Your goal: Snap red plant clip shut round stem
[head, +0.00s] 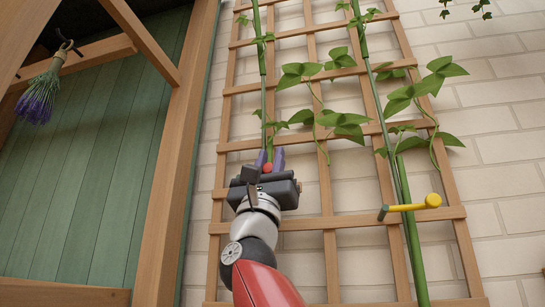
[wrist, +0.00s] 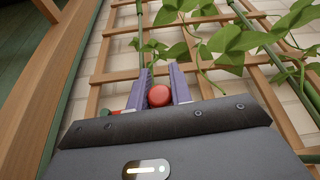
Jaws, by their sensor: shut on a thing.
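The red plant clip (head: 267,167) is between the fingers of my gripper (head: 269,158), in front of the wooden trellis. In the wrist view its round red end (wrist: 159,96) sits between the two purple-grey fingers (wrist: 160,90), which are shut on it. A small red and green piece (wrist: 118,113) shows beside the left finger; I cannot tell whether it belongs to the clip. The left green stem with its stake (head: 262,45) runs down to the fingers, and it also shows in the wrist view (wrist: 139,25). Whether the clip is closed round the stem is hidden.
The trellis (head: 330,222) stands against a pale brick wall (head: 510,200). A yellow clip (head: 412,206) sits at the right stake (head: 412,245). Leaves (head: 340,120) hang close to the right of my gripper. A wooden post (head: 165,200) and lavender bunch (head: 42,90) are at left.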

